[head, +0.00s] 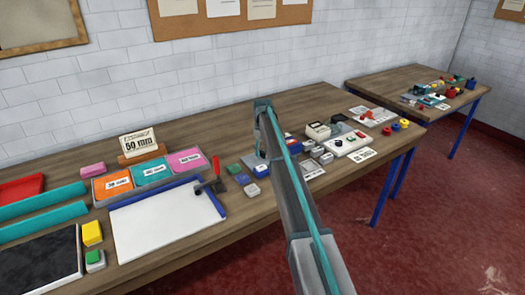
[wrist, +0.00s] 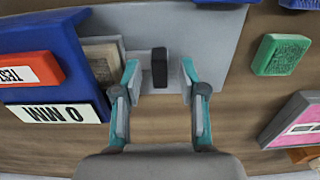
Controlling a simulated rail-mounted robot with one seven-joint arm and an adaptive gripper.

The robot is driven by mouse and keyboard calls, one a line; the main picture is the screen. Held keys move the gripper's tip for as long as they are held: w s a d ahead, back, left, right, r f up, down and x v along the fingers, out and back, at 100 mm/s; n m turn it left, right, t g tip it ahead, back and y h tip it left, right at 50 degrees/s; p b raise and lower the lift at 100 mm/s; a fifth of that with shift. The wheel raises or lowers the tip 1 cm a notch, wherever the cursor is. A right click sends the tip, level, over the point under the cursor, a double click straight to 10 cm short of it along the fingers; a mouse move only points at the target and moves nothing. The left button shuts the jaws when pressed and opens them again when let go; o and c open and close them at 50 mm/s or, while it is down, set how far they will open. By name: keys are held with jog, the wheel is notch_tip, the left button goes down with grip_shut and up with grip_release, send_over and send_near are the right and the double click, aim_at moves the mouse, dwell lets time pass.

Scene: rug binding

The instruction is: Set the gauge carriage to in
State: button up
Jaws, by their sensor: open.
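In the wrist view a black upright block (wrist: 159,67) stands on a light grey plate (wrist: 215,28); it looks like the grip of the gauge carriage, though no label on it says so. My gripper (wrist: 159,80) is open, with one finger on each side of the black block. I cannot tell whether either finger touches it. In the head view my arm hides most of this spot.
A green block (wrist: 281,55) and a pink-and-white piece (wrist: 294,122) lie right of the plate. In the head view, a white board (head: 165,225) with a blue edge, coloured trays (head: 113,184) and several small blocks crowd the wooden table (head: 300,100). A second table (head: 400,78) stands behind right.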

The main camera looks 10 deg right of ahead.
jog(key=shift+c, duration=0.2)
grip_shut()
jog(key=d, duration=0.1)
jog(key=w+d, duration=0.1)
jog(key=d, duration=0.1)
jog(key=shift+w+d+b, duration=0.15)
jog(key=shift+w+b, duration=0.1)
jog(key=shift+b, duration=0.1)
jog(key=shift+o, duration=0.2)
grip_release()
jog(key=shift+r, duration=0.2)
